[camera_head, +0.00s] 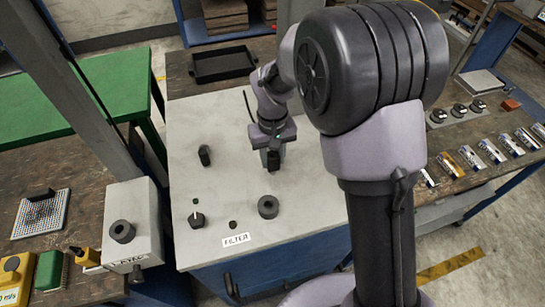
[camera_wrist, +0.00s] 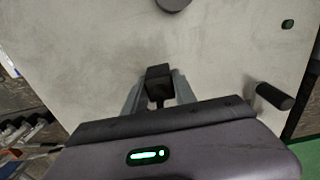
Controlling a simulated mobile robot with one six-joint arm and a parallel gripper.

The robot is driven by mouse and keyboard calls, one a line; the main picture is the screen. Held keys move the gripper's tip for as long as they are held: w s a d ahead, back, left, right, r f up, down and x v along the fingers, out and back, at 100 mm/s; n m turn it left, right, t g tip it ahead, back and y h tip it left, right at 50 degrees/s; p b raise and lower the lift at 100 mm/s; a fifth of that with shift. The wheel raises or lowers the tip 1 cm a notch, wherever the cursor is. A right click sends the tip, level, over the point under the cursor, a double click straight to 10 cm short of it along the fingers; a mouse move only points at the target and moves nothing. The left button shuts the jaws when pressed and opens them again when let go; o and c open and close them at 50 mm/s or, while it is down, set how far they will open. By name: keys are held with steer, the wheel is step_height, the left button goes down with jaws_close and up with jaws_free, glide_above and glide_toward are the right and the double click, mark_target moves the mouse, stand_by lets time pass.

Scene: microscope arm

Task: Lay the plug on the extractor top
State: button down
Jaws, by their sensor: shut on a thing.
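The extractor top is the broad pale grey surface (camera_head: 222,120) in the middle of the head view; it also fills much of the wrist view (camera_wrist: 90,60). My gripper (camera_head: 272,160) is over it, right of its middle. In the wrist view, my gripper (camera_wrist: 158,92) is shut on a small black block, which I take to be the plug (camera_wrist: 158,76). The plug shows as a dark shape under the gripper in the head view (camera_head: 273,160). I cannot tell whether it touches the surface; its lower end is hidden.
A black upright handle (camera_head: 204,155), a black ring (camera_head: 268,206), a knob (camera_head: 196,219) and a small hole (camera_head: 233,225) are on the extractor top. A FILTER label (camera_head: 236,239) is at its front. A black tray (camera_head: 222,64) lies behind. The back-left surface is bare.

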steer(key=shift+f, duration=0.1)
steer(key=c, duration=1)
jaws_free()
